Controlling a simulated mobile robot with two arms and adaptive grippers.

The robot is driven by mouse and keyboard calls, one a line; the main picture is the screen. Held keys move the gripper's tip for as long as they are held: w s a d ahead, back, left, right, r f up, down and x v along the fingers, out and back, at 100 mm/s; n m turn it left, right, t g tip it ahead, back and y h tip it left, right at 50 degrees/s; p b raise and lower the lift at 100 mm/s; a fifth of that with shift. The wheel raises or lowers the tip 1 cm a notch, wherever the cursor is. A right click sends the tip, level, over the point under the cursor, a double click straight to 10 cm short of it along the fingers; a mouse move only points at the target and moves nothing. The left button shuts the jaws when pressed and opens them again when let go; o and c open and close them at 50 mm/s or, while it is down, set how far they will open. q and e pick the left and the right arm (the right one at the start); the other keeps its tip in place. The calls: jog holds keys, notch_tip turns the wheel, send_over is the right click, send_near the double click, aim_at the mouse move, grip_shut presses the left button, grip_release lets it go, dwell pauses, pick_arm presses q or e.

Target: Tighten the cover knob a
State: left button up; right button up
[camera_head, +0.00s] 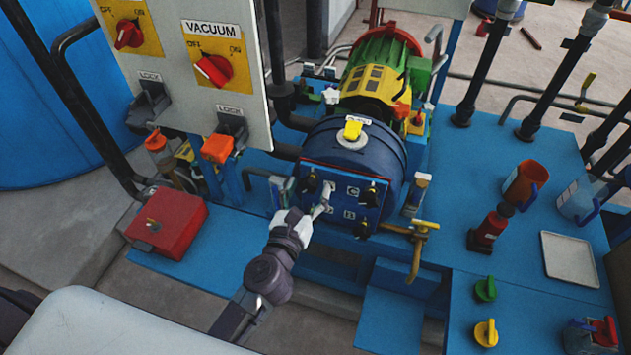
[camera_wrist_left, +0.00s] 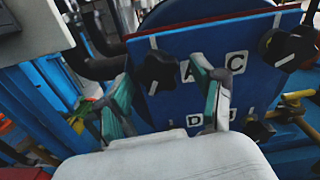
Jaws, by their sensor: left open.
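The square blue cover plate (camera_head: 343,208) with a red top edge sits on the front of the dark blue round vessel. It carries black star-shaped knobs and white letters. Knob a (camera_wrist_left: 157,71), beside the letter A, is at the plate's upper left; it also shows in the head view (camera_head: 310,182). My left gripper (camera_head: 305,194) is in front of the plate's left side, fingers spread. In the left wrist view its green-padded fingers (camera_wrist_left: 165,76) are on either side of knob a; I cannot tell whether they touch it. My right gripper is not in view.
Knob c (camera_wrist_left: 284,46) is right of knob a, with another knob (camera_wrist_left: 259,130) below it. A brass valve handle (camera_head: 416,240) sticks out right of the plate. A grey switch panel (camera_head: 215,85) hangs upper left. A red box (camera_head: 170,222) stands left of my gripper.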

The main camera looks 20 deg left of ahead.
pick_arm(q)
jog(key=shift+s+r, duration=0.1)
jog(key=shift+s, duration=0.05)
jog(key=shift+c, duration=0.3)
jog(key=c, duration=1)
jog(key=shift+c, duration=0.4)
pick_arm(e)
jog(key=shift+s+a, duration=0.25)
